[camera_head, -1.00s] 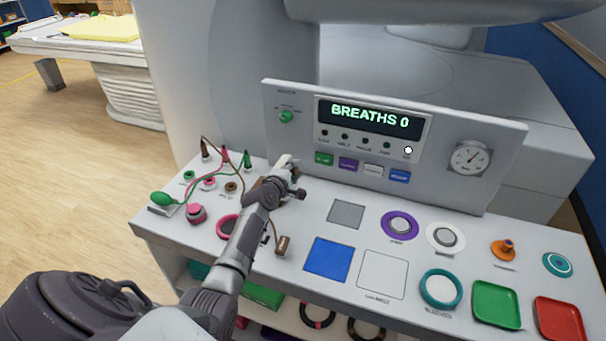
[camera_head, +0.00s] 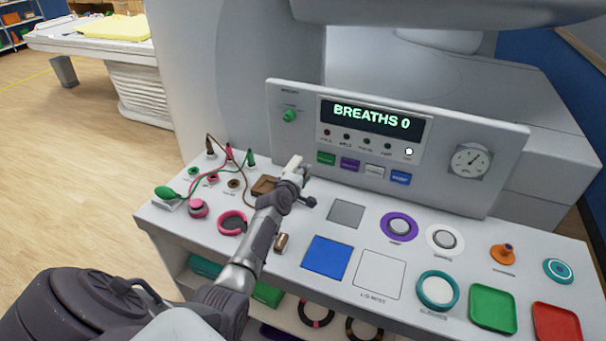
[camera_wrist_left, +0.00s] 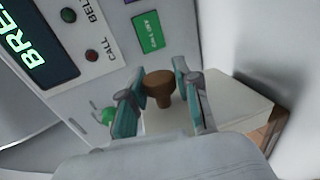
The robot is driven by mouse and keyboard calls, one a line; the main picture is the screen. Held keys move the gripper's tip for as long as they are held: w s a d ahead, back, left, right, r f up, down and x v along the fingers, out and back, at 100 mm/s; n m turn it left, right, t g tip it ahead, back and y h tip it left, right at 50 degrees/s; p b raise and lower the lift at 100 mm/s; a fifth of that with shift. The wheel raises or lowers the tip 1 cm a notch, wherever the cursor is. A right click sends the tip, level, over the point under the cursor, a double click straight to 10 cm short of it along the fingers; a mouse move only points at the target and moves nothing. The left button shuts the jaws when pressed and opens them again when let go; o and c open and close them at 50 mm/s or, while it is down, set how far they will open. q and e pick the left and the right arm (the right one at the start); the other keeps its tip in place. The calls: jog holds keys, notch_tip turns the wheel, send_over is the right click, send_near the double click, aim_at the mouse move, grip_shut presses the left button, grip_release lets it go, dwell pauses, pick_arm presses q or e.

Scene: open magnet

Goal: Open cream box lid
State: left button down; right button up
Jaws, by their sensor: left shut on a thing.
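My left gripper (camera_head: 301,174) is over the left middle part of the console top, near the upright panel. In the left wrist view its two fingers (camera_wrist_left: 163,98) are on either side of a brown knob (camera_wrist_left: 158,82), shut on it. The knob stands on a pale cream lid (camera_wrist_left: 232,98), which also shows beyond the gripper in the head view (camera_head: 293,162). A brown open-looking box (camera_head: 264,186) shows left of the gripper, partly hidden by it. Whether the lid still touches the box is unclear. My right gripper is not in view.
The upright panel (camera_head: 290,150) with display and buttons stands close behind the gripper. Coloured leads and a pink ring (camera_head: 232,223) lie to the left. A grey square (camera_head: 346,213), blue square (camera_head: 327,258) and purple ring (camera_head: 399,227) are to the right.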

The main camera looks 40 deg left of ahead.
pick_arm(q)
jog(key=shift+d+f, duration=0.25)
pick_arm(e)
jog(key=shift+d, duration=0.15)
pick_arm(q)
jog(key=c, duration=0.9)
grip_release()
jog(key=shift+w, duration=0.1)
jog(key=shift+o, duration=0.4)
jog(key=shift+r, duration=0.1)
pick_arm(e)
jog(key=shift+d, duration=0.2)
pick_arm(q)
jog(key=shift+a, duration=0.1)
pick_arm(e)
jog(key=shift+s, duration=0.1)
pick_arm(q)
jog(key=shift+s+r, duration=0.15)
jog(key=shift+s, duration=0.4)
jog(key=v, duration=1.1)
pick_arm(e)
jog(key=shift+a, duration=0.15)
pick_arm(q)
jog(key=shift+d, duration=0.25)
